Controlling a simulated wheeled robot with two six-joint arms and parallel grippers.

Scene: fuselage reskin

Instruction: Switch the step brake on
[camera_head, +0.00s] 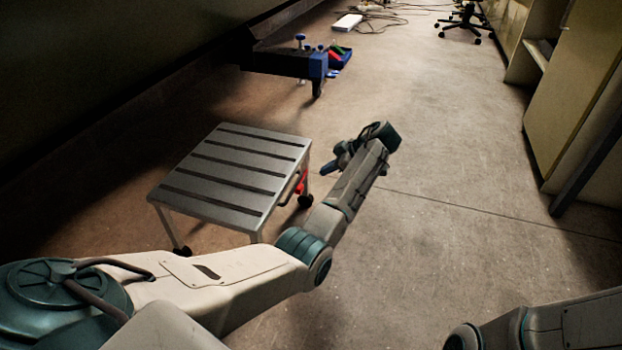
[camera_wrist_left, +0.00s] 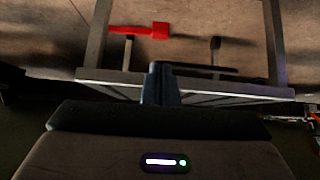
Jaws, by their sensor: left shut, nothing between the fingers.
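The step (camera_head: 232,172) is a low grey metal stand with a slatted top and casters, on the floor left of centre in the head view. A red brake lever (camera_head: 301,183) shows at its right side, partly hidden behind a leg or bar. In the left wrist view the red lever (camera_wrist_left: 140,30) lies beyond the step's frame edge (camera_wrist_left: 215,87). My left gripper (camera_head: 335,164) is shut and empty, just right of the step's top. Its shut fingers (camera_wrist_left: 160,84) overlap the step's edge in the wrist view; I cannot tell whether they touch. My right gripper is out of view.
A dark blue-ended stand (camera_head: 290,64) and a blue bin (camera_head: 340,57) with red and green items are beyond the step. Cabinets (camera_head: 575,90) line the right side. An office chair (camera_head: 466,20) and cables are far back.

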